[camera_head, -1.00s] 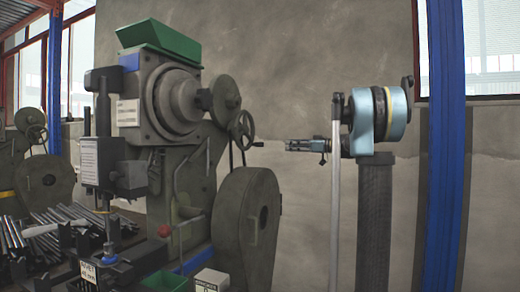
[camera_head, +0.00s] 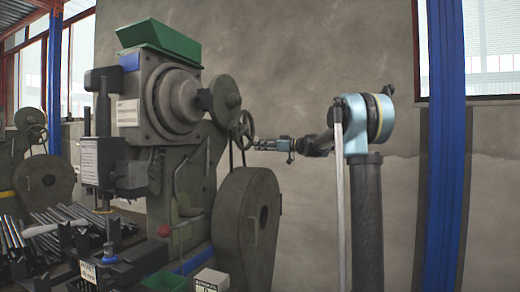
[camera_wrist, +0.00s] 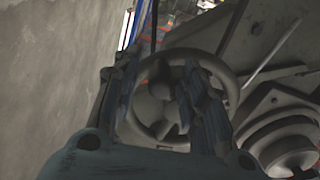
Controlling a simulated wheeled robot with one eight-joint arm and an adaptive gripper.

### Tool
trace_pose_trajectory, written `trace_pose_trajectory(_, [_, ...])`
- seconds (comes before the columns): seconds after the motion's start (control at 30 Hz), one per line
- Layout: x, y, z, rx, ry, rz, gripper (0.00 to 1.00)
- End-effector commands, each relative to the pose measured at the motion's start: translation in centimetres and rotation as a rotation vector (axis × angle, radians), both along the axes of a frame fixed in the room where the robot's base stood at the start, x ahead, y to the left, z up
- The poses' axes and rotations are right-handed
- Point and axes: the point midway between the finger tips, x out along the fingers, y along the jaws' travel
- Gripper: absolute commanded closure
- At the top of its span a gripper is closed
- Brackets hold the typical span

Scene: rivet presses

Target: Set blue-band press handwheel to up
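The press with a blue band (camera_head: 130,62) stands left of centre in the head view. Its spoked grey handwheel (camera_head: 241,128) is on its right side. In the wrist view the handwheel rim (camera_wrist: 228,78) fills the middle, behind my fingers. My gripper (camera_head: 256,143) reaches in from the right, level, with its tips at the wheel's right edge. In the wrist view my gripper (camera_wrist: 150,75) is open, its two fingers apart across the wheel face. Whether the fingers touch the wheel, I cannot tell. The wheel's crank handle is not distinct behind the gripper.
A large grey flywheel (camera_head: 247,215) sits below the handwheel, and a smaller disc (camera_head: 225,91) above it. A blue post (camera_head: 444,150) stands at right.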

Motion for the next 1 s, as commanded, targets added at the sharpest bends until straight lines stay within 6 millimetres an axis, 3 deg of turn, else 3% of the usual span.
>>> trace_pose_trajectory(0.17, [0.4, 1.2, 0.0, 0.0, 0.0, 0.001, 0.6])
trace_pose_trajectory(0.47, [0.5, 1.4, 0.0, 0.0, 0.0, 0.0, 0.6])
trace_pose_trajectory(0.5, [0.5, 1.4, 0.0, 0.0, 0.0, 0.0, 0.63])
trace_pose_trajectory(0.67, [0.5, 1.4, 0.0, 0.0, 0.0, 0.0, 0.99])
trace_pose_trajectory(0.8, [0.5, 0.9, 0.0, 0.0, 0.0, -0.001, 1.0])
trace_pose_trajectory(1.0, [0.2, 2.0, -0.1, 0.003, 0.011, 0.006, 1.0])
